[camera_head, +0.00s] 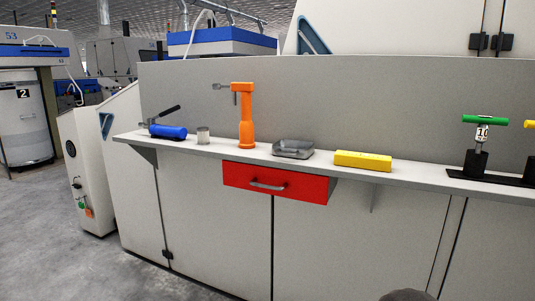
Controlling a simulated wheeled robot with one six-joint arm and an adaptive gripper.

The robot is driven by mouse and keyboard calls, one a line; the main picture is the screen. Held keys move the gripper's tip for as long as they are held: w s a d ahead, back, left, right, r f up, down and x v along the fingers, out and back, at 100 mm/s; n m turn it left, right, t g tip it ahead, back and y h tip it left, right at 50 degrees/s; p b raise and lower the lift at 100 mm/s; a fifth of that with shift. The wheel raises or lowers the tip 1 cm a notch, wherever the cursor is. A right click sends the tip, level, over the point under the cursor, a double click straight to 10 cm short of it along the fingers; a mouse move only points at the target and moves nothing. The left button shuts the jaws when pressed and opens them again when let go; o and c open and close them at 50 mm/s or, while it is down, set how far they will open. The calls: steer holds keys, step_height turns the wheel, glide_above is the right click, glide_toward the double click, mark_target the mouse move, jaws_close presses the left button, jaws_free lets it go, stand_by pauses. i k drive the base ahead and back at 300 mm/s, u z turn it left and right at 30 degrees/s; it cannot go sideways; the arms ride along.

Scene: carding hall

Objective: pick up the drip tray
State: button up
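The drip tray (291,155) looks like a small, shallow grey tray. It sits on the narrow light-grey shelf (222,149), a little right of the picture's middle. An orange tool (246,130) stands upright to its left, and a yellow block (362,161) lies to its right, both apart from it. My gripper is not in view. A dark rounded shape at the bottom edge may be part of my own body.
A red drawer (275,183) hangs below the tray. A green-handled tool (484,120) stands in a black rack at right. Open floor lies left.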

mark_target(291, 151)
steer(key=u, duration=1.9)
steer(key=i, duration=2.7)
steer(key=z, duration=4.1)
